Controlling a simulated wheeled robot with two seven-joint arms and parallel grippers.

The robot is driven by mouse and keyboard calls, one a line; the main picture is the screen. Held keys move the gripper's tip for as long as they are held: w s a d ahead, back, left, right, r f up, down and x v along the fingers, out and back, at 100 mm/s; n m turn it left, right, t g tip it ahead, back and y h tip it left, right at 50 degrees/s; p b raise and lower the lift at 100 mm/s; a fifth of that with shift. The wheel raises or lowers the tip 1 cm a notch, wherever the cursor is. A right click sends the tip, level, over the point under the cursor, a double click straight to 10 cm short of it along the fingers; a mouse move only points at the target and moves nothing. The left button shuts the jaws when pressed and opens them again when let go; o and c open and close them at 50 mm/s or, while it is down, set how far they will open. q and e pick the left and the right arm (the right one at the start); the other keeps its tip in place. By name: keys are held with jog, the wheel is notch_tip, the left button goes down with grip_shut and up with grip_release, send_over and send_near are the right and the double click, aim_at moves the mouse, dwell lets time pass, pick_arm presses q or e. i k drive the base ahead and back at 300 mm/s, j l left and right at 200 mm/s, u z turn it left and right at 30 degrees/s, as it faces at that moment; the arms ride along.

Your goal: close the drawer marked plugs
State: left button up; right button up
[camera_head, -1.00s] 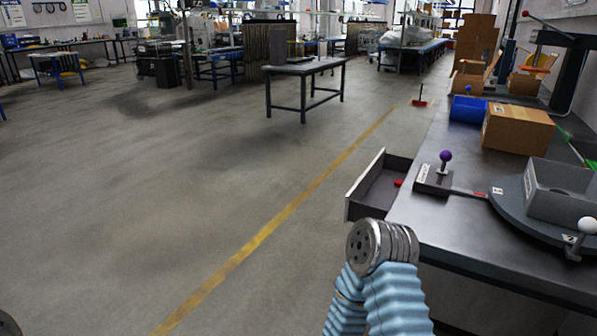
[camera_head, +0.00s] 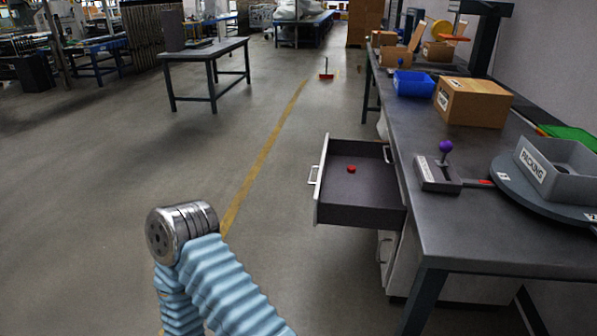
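An open drawer (camera_head: 362,208) sticks out to the left from under the dark workbench (camera_head: 480,235). It has a dark inside and a pale front panel (camera_head: 322,178) with a handle (camera_head: 314,175) on its outer face. A small red item (camera_head: 351,169) lies inside it. No plugs marking on the drawer can be read from here. One of my arms shows as a metal joint above a light blue sleeve, left of the drawer and apart from it in the picture. Neither gripper is in view.
A cabinet with a handle (camera_head: 385,247) sits below the drawer. On the workbench are a purple-knobbed lever (camera_head: 446,148), a turntable (camera_head: 510,180) with a grey box (camera_head: 553,170), a carton (camera_head: 473,102) and a blue bin (camera_head: 413,84). The floor left of the drawer is clear.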

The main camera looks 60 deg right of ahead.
aim_at(369, 197)
jog(key=i+z, duration=0.2)
jog(key=z, duration=0.15)
jog(key=i+j+z, duration=0.1)
jog(key=z, duration=0.25)
jog(key=i+j+z, duration=0.15)
jog(key=z, duration=0.2)
jog(key=i+z, duration=0.2)
jog(key=z, duration=0.25)
jog(key=i+j+z, duration=0.2)
jog(key=z, duration=0.25)
jog(key=i+j+z, duration=0.15)
jog(key=z, duration=0.3)
jog(key=i+j+z, duration=0.15)
jog(key=z, duration=0.25)
jog(key=j, duration=0.1)
